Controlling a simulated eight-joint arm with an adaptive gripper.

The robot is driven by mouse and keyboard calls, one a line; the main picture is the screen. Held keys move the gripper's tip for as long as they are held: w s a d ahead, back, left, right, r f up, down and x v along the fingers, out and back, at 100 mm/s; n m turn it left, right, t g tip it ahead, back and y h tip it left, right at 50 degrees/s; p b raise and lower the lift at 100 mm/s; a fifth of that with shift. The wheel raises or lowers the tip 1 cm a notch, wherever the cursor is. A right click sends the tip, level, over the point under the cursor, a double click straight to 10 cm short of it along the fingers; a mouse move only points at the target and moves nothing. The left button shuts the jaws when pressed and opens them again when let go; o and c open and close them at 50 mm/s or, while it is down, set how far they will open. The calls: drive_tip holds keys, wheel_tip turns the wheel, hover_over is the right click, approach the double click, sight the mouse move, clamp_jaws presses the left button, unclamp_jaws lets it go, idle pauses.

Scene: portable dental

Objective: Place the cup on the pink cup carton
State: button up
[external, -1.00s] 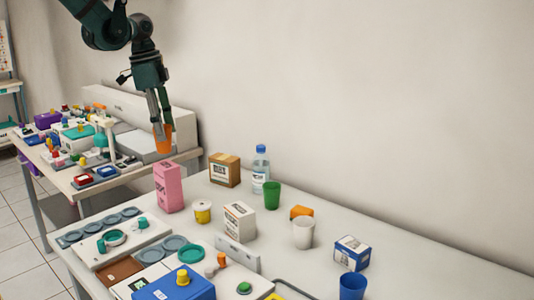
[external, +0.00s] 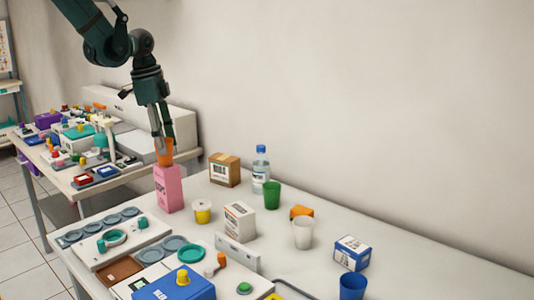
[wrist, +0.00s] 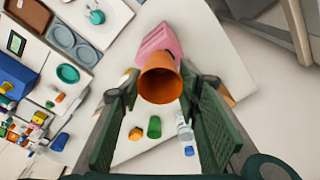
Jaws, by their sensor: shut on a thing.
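An orange cup (external: 164,152) is held between the fingers of my gripper (external: 161,142), which is shut on it. In the external view the cup is right at the top of the pink cup carton (external: 169,189); I cannot tell if they touch. The carton stands upright at the far left of the table. In the wrist view the orange cup (wrist: 160,80) shows its open mouth between the fingertips of my gripper (wrist: 160,88). The pink carton (wrist: 158,43) shows just beyond it, its lower part partly hidden by the cup.
Near the carton stand a yellow-banded tub (external: 202,212), a brown box (external: 224,170) and a white carton (external: 240,220). A water bottle (external: 261,168), a green cup (external: 272,195), a white cup (external: 303,233) and a blue cup (external: 352,286) stand to the right.

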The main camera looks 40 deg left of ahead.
drive_tip(key=o, duration=0.7)
drive_tip(key=shift+c, duration=0.2)
drive_tip(key=shift+r, duration=0.1)
wheel_tip(320, 180, up, 12)
drive_tip(key=s+a, duration=0.1)
drive_tip(key=shift+s+a, duration=0.15)
idle(0.3)
idle(0.6)
drive_tip(key=s+d+r+n+t, duration=0.1)
drive_tip(key=s+r+n+t, duration=0.2)
drive_tip(key=s, duration=0.9)
drive_tip(key=s+d+r+n+t+y, duration=0.1)
drive_tip(key=s+r+n+t, duration=0.2)
drive_tip(key=s, duration=1)
drive_tip(key=shift+s+d+r+n, duration=0.2)
drive_tip(key=shift+r+n, duration=1.3)
drive_tip(key=shift+r, duration=1.25)
